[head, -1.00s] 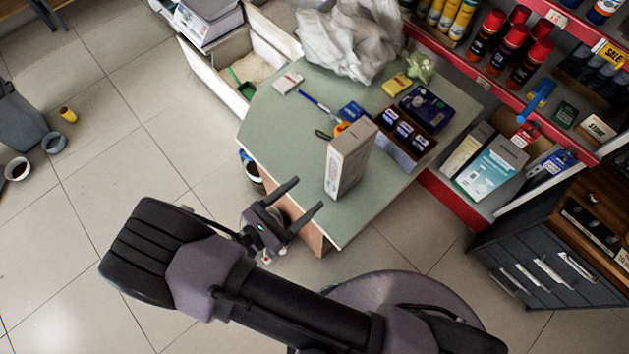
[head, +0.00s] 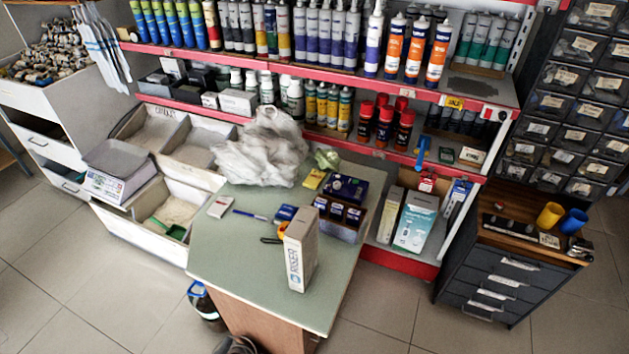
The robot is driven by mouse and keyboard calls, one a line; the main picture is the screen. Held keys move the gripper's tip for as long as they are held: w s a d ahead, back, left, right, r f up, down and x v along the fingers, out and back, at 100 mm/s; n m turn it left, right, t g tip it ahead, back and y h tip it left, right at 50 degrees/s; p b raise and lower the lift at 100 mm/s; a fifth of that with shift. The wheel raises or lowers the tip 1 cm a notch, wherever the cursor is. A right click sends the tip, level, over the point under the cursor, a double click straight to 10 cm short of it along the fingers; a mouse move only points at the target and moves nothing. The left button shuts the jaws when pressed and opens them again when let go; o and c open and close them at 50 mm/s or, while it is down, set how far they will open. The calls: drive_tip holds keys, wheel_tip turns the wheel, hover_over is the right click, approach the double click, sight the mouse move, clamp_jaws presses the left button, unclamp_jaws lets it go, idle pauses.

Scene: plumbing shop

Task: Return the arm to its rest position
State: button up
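My gripper does not show in the head view now. A dark rounded shape (head: 237,345) at the bottom edge may be part of my arm, but too little of it shows to tell. The green-topped table (head: 235,275) stands in the middle of the view. A white and grey box (head: 300,250) stands upright near its front right corner.
The table also holds a crumpled plastic bag (head: 262,150), a blue pen (head: 250,215) and a tray of small dark boxes (head: 340,225). Red-edged shelves (head: 300,60) run behind. A dark drawer cabinet (head: 500,275) stands right. Tiled floor (head: 90,280) is open at left.

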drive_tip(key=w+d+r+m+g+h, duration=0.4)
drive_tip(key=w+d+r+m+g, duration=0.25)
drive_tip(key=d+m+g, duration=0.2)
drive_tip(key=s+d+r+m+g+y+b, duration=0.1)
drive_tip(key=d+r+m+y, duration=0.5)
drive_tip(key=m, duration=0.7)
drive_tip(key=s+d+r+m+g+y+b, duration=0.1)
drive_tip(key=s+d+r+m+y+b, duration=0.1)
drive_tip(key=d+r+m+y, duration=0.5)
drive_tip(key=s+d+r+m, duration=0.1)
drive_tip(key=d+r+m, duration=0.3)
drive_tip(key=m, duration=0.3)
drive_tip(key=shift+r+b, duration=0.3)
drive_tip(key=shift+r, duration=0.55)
